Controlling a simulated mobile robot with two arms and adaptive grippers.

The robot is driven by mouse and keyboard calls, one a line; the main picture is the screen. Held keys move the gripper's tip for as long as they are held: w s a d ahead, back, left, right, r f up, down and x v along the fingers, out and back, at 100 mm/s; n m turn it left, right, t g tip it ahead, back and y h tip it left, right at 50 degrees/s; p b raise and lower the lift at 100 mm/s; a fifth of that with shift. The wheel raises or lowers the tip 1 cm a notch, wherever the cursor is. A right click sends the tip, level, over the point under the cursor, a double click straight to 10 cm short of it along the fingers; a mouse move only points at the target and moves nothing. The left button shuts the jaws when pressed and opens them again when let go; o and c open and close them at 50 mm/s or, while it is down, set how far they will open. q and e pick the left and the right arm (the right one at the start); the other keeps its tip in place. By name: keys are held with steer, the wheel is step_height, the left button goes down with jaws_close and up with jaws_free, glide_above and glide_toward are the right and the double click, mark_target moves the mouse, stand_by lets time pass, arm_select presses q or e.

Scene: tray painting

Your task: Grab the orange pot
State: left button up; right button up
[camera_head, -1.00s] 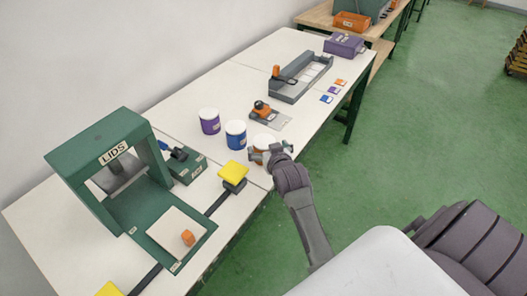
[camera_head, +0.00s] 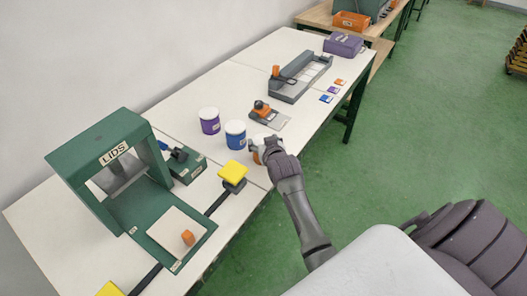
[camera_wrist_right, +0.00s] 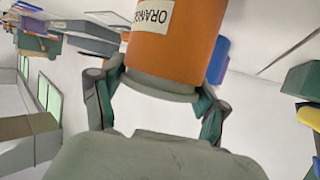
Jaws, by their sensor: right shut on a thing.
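The orange pot (camera_wrist_right: 172,48) fills the upper middle of the right wrist view, with a white label reading ORANGE on its side. In the head view the orange pot (camera_head: 257,157) stands near the table's front edge, mostly hidden behind my right gripper (camera_head: 266,147). In the right wrist view my right gripper (camera_wrist_right: 158,100) has one finger on each side of the pot and is shut on it. My left gripper is in neither view.
A blue pot (camera_head: 236,141) and a purple pot (camera_head: 209,126) stand left of the orange pot on the white table (camera_head: 185,99). A yellow-topped block (camera_head: 233,172) and a green LIDS machine (camera_head: 75,165) are further left. An orange-handled tool (camera_head: 268,114) lies behind.

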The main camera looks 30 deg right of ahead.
steer(key=shift+r, duration=0.1)
steer(key=c, duration=0.4)
